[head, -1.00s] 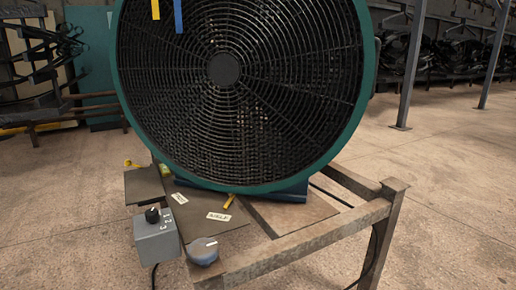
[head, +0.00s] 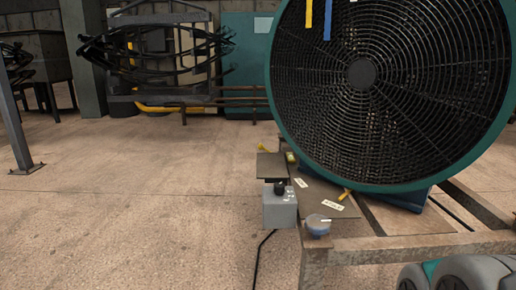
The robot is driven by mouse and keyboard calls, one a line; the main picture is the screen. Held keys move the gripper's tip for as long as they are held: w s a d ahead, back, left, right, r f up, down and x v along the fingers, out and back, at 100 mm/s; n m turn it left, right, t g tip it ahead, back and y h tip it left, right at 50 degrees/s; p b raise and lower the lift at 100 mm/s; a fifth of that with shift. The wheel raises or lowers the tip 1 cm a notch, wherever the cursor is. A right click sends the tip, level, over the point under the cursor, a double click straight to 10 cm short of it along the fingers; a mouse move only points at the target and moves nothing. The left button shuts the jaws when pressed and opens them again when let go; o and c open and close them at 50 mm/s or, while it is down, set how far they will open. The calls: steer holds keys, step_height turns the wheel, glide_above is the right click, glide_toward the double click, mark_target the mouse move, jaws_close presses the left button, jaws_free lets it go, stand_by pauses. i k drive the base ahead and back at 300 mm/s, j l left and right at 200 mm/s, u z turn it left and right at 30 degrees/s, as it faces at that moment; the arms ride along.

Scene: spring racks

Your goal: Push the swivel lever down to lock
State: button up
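A large round fan (head: 362,75) with a dark grille and teal rim stands on a metal frame at the right in the head view. A second yellow piece (head: 264,148) stands at the plate's far left end. The label text is too small to read, so I cannot tell which one is the swivel lever. Rounded grey and teal parts of my arm show at the bottom right; my gripper is not in view.
A grey box with a black knob (head: 280,205) hangs at the frame's left corner, with a cable to the floor. A blue-grey knob (head: 318,225) sits beside it. The floor (head: 130,220) at left is clear. A post (head: 18,140) and racks (head: 158,60) stand behind.

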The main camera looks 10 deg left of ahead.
mark_target(260, 146)
steer(key=u, duration=0.5)
steer(key=i+j, duration=0.2)
steer(key=j, duration=0.15)
steer(key=i+j, duration=0.2)
steer(key=j, duration=0.15)
steer(key=i+j+z, duration=0.1)
steer(key=i+j, duration=0.3)
steer(key=j, duration=0.3)
steer(key=i+j, duration=0.2)
steer(key=j, duration=0.15)
steer(key=i+j+z, duration=0.1)
steer(key=j, duration=0.25)
steer(key=i+l, duration=0.1)
steer(key=i, duration=0.75)
steer(key=i+l+z, duration=0.1)
steer(key=i, duration=0.75)
steer(key=l, duration=0.55)
